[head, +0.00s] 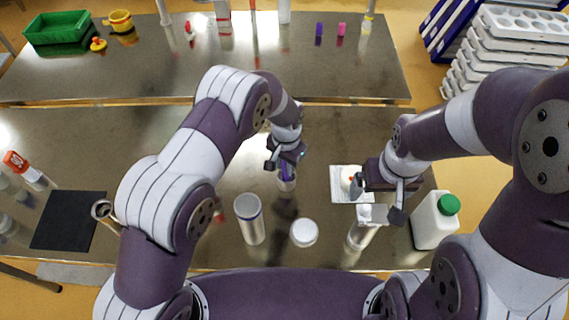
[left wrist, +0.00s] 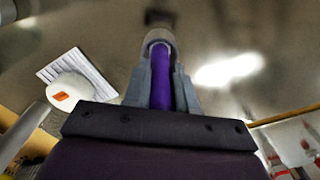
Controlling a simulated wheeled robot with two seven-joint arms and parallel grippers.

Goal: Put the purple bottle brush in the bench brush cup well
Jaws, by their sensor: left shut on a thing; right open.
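My left gripper (head: 286,163) is shut on the purple bottle brush (head: 285,174) near the middle of the bench. In the left wrist view the brush's purple handle (left wrist: 161,82) runs between the two grey fingers. A short grey-white cup (head: 287,184) shows right below the gripper, and a pale rim (left wrist: 158,36) surrounds the far end of the handle in the left wrist view. I cannot tell how deep the brush sits in it. My right gripper (head: 379,203) is open, above a pale cylinder (head: 361,237) at the right.
A white jug with green cap (head: 434,222) is at the right. A black mat (head: 68,221) lies left.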

